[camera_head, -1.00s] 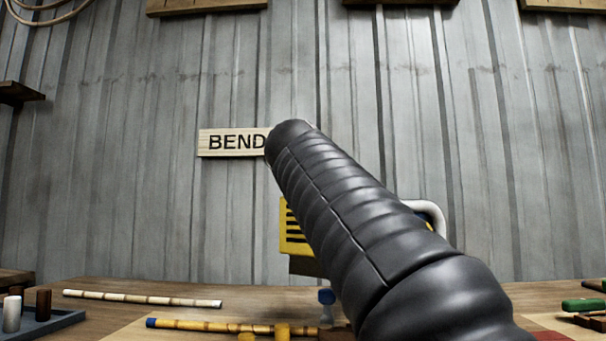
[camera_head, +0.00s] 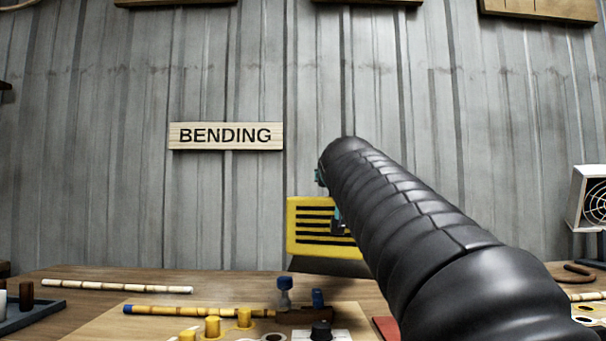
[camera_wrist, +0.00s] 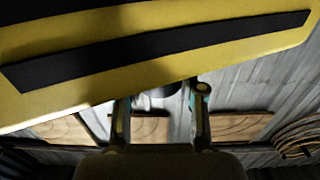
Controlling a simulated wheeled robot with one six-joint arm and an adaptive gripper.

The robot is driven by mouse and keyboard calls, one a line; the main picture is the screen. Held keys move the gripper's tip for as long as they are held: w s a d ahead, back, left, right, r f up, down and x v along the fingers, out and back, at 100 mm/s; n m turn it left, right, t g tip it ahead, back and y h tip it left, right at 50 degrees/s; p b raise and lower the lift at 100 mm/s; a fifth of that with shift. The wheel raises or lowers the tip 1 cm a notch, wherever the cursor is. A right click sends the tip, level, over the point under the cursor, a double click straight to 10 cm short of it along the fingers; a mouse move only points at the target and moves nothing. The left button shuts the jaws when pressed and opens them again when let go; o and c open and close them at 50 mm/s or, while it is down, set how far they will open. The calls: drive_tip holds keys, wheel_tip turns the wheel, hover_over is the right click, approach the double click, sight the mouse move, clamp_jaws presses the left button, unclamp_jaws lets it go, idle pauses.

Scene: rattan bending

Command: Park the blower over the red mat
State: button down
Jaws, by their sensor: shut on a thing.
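The blower (camera_head: 302,228), a yellow body with black slots and a dark underside, hangs above the table, partly hidden behind my black arm. It fills the top of the wrist view (camera_wrist: 75,85), close in front of the fingers. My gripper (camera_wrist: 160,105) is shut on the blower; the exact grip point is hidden. In the head view only teal and dark bits of the gripper (camera_head: 337,215) show beside the arm. The red mat (camera_head: 385,327) shows as a small patch at the bottom, left of my arm, which hides the rest. The blower is up and left of that patch.
A bamboo-like pole with a blue end (camera_head: 190,311) lies near yellow pegs (camera_head: 212,326) on a board. A pale pole (camera_head: 115,287) lies behind it. A blue-capped bottle (camera_head: 284,290) stands below the blower. A white fan (camera_head: 592,200) is at the right.

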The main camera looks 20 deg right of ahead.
drive_tip(key=shift+w+f, duration=0.15)
drive_tip(key=shift+f, duration=0.1)
drive_tip(key=c, duration=0.7)
unclamp_jaws()
drive_tip(key=shift+a+r, duration=0.1)
drive_tip(key=shift+a, duration=0.05)
drive_tip(key=shift+r, duration=0.1)
drive_tip(key=shift+s, duration=0.25)
drive_tip(key=v, duration=1.1)
drive_tip(key=shift+s+a, duration=0.1)
drive_tip(key=shift+s, duration=0.15)
